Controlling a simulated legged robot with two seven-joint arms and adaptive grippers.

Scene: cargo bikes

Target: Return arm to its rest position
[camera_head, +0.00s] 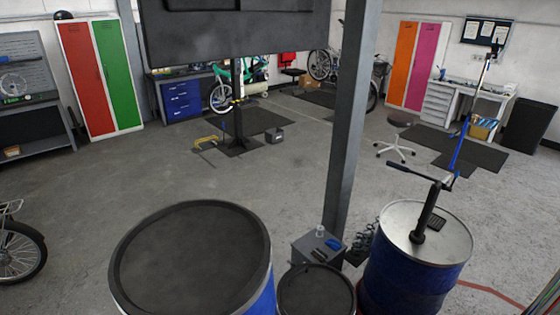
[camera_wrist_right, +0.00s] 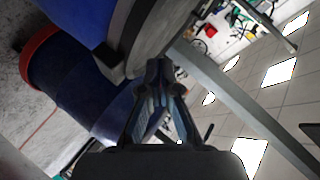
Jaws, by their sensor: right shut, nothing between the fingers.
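My right gripper (camera_wrist_right: 159,72) shows in the right wrist view, with its dark fingers together and nothing held between them. Its tips appear close in the picture to the grey rim of a blue barrel (camera_wrist_right: 72,18); I cannot tell whether they touch. Neither of my arms nor grippers shows in the head view. My left gripper is in no view.
In the head view, a dark-topped barrel (camera_head: 190,255) stands in front. A smaller dark-topped drum (camera_head: 316,290) and a blue barrel (camera_head: 410,278) with a black pump (camera_head: 428,212) stand right. A grey post (camera_head: 349,120) rises behind.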

